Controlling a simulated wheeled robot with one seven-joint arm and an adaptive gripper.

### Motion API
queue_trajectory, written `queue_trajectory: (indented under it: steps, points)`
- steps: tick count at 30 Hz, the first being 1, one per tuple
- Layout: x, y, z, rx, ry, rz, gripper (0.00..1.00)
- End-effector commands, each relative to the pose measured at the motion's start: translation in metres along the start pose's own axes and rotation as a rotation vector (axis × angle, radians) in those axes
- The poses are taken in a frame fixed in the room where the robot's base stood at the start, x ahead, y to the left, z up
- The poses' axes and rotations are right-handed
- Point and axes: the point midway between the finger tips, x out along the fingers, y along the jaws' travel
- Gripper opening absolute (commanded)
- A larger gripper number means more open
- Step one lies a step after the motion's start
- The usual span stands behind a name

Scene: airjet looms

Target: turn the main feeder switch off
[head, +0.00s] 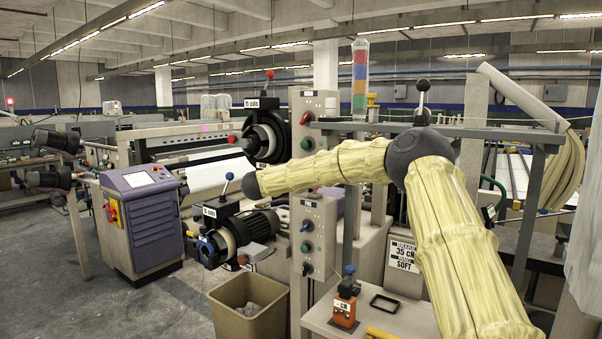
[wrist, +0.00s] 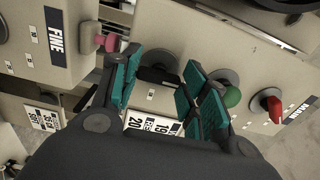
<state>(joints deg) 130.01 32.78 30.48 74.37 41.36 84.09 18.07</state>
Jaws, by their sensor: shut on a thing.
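In the wrist view a pale control panel (wrist: 215,40) carries a row of controls. A red switch (wrist: 265,103) sits at its right end, beside a label that seems to read MAIN. A green button (wrist: 232,97) is next to it, partly behind my right finger. My gripper (wrist: 160,64) has its teal pads on either side of a black knob (wrist: 157,76) farther left and is shut on it. The red switch is outside the jaws. In the head view my arm crosses the control column (head: 313,240), and my gripper is hidden.
A second panel (wrist: 30,55) with a FINE label and a pinkish-red knob (wrist: 104,41) stands close to my left finger. In the head view, motors with lever handles (head: 240,232) stand left of the column. A bin (head: 248,308) and a small table (head: 395,318) are below.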

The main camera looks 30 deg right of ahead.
Motion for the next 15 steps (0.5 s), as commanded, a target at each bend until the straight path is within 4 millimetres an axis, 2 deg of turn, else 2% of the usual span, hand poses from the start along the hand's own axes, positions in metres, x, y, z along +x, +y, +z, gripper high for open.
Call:
queue_trajectory:
  steps: [10,11,14,15]
  points:
    - [-0.0008,0.0019,0.0007,-0.006,-0.002,0.002,0.21]
    - [-0.0008,0.0020,0.0007,-0.006,-0.002,0.002,0.46]
    - [-0.0007,0.0018,0.0006,-0.005,-0.001,0.001,0.64]
    - [-0.0006,0.0016,0.0005,-0.005,-0.001,0.001,0.66]
